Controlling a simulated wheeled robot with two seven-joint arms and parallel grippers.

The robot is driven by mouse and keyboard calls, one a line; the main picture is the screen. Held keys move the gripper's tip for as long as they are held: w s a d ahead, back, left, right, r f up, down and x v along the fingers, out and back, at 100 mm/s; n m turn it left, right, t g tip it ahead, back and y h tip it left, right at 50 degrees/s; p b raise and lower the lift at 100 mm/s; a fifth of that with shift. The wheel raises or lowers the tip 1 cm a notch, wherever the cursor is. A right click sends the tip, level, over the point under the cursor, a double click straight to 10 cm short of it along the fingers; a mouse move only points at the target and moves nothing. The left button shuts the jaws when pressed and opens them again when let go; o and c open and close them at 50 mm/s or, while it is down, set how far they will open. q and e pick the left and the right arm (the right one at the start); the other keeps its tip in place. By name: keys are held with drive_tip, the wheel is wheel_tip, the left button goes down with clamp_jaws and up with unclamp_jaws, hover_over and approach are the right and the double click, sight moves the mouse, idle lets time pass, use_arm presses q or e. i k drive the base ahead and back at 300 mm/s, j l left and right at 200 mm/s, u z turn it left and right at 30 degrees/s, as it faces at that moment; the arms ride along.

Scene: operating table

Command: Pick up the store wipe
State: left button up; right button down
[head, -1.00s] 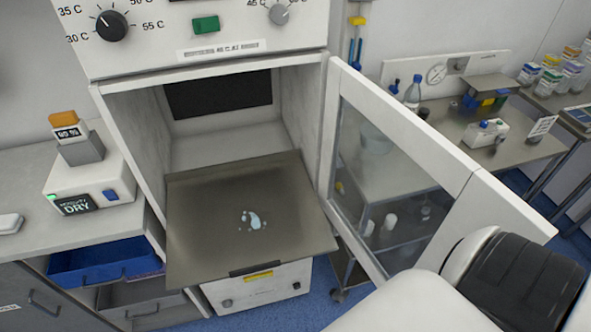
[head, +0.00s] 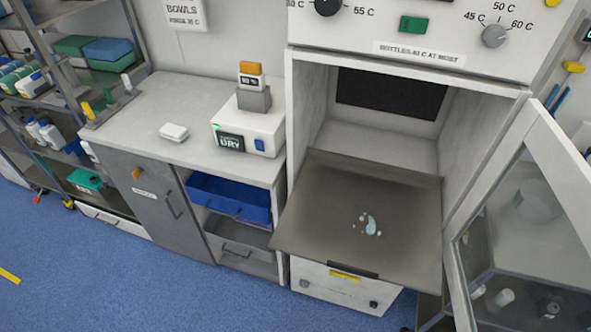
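A small white folded pad (head: 173,131) lies flat on the light counter, left of the white device with the "DRY" display. It looks like the wipe, but I cannot read any marking on it. A wet patch of clear drops (head: 367,224) lies on the pulled-out metal shelf (head: 320,200) of the warming cabinet. Neither of my grippers is in view.
The counter (head: 130,110) is clear around the pad. The white device (head: 250,125) stands to its right, above an open blue drawer (head: 228,200). The cabinet's glass door (head: 525,215) stands open at right. Blue floor (head: 130,275) is free at lower left.

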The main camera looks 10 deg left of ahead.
sight(176, 134)
drive_tip(key=i+j, duration=0.15)
drive_tip(key=j, duration=0.2)
drive_tip(key=i+j+z, duration=0.1)
drive_tip(key=j, duration=0.3)
drive_tip(key=i+j+z, duration=0.1)
drive_tip(key=j, duration=0.25)
drive_tip(key=i+j, duration=0.2)
drive_tip(key=j, duration=0.2)
